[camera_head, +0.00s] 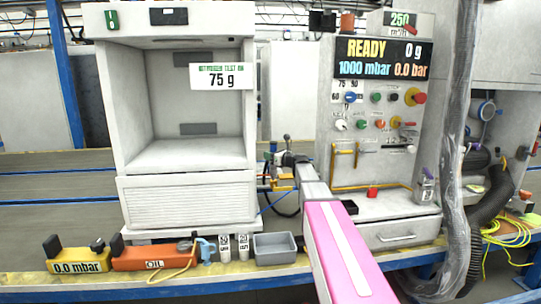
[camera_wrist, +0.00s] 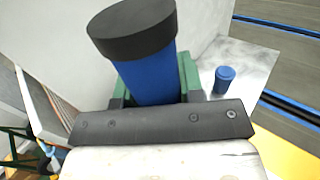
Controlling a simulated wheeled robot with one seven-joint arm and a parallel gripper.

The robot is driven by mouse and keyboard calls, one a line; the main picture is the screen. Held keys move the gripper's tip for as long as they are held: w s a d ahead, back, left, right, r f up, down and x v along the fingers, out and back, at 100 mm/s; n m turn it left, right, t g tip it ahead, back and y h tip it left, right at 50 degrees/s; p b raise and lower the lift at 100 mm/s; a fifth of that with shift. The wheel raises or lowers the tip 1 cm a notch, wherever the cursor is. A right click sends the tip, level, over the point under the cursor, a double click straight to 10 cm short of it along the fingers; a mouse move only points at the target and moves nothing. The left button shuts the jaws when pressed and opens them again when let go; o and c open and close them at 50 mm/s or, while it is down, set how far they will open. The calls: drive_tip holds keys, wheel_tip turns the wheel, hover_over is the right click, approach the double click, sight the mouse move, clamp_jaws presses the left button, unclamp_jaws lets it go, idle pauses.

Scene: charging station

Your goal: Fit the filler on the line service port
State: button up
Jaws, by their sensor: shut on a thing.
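My gripper (camera_wrist: 152,92) is shut on a blue cylinder with a wide black top, which I take to be the filler (camera_wrist: 148,72). Green finger pads show beside it in the wrist view. In the head view my gripper (camera_head: 286,159) is small, at the end of my pink arm, just right of the white cabinet; the filler is hard to make out there. A short blue capped stub (camera_wrist: 225,78) stands on a pale grey surface right of the filler, apart from it. I cannot tell whether this is the line service port.
The white cabinet (camera_head: 183,203) bears a "75 g" sign. The charging panel (camera_head: 345,120) reads READY, 0 g, 1000 mbar, 0.0 bar. A yellow pump (camera_head: 78,262), an orange oil pump (camera_head: 150,259) and a grey bin (camera_head: 275,248) line the front bench. A hanging hose (camera_head: 462,130) is at right.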

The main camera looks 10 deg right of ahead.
drive_tip(key=o, duration=1.2)
drive_tip(key=v, duration=1)
drive_tip(key=shift+s+d, duration=0.25)
